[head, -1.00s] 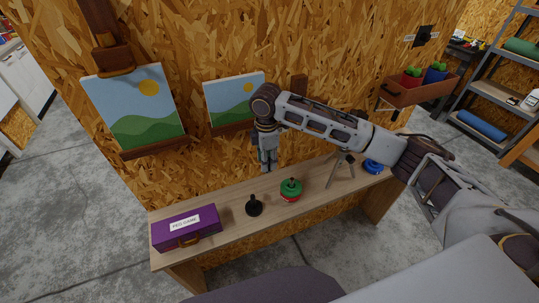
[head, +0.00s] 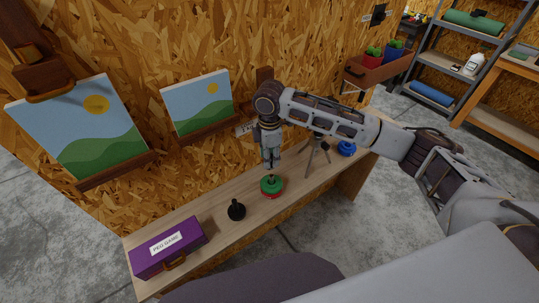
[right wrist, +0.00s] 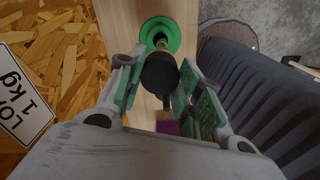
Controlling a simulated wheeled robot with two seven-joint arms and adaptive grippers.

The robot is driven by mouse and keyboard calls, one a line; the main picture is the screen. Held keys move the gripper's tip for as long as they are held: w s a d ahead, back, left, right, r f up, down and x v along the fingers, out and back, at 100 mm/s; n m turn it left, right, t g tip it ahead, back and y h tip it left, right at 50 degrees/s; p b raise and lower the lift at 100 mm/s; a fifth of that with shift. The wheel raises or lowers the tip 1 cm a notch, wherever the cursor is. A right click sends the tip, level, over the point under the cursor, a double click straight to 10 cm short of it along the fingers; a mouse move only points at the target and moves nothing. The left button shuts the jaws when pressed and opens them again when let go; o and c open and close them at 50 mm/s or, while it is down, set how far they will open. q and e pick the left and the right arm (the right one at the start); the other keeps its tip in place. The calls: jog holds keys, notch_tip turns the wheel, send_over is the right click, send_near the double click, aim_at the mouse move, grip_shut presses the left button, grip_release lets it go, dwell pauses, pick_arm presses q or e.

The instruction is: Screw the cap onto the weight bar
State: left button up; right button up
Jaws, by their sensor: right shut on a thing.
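My right gripper (head: 271,163) points down just above the green and red weights (head: 270,186) on the bench. In the right wrist view, its padded fingers (right wrist: 165,95) are shut on a round black cap (right wrist: 159,73). A short brassy stretch of the weight bar (right wrist: 153,51) shows between the cap and the green disc (right wrist: 160,38). The cap overlaps the bar in this view, so I cannot tell whether they touch. In the head view the cap is too small to make out. My left gripper is not in view.
A black disc with an upright peg (head: 236,211) stands left of the weights. A purple box (head: 168,247) is at the bench's left end. A tripod (head: 317,151) and a blue ring (head: 346,148) are at right. A wooden wall rises behind.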

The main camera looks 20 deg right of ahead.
jog(key=shift+d, duration=0.25)
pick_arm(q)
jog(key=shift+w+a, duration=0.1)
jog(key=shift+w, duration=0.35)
pick_arm(e)
jog(key=shift+d+m, duration=0.1)
jog(key=shift+m, duration=0.2)
jog(key=shift+s, duration=0.1)
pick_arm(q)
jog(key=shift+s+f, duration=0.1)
pick_arm(e)
jog(key=shift+f, duration=0.15)
jog(key=shift+f+b, duration=0.9)
jog(key=shift+f, duration=0.2)
jog(key=shift+f+b, duration=0.85)
jog(key=shift+b, duration=0.35)
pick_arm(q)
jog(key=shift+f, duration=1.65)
pick_arm(e)
jog(key=shift+f, duration=0.8)
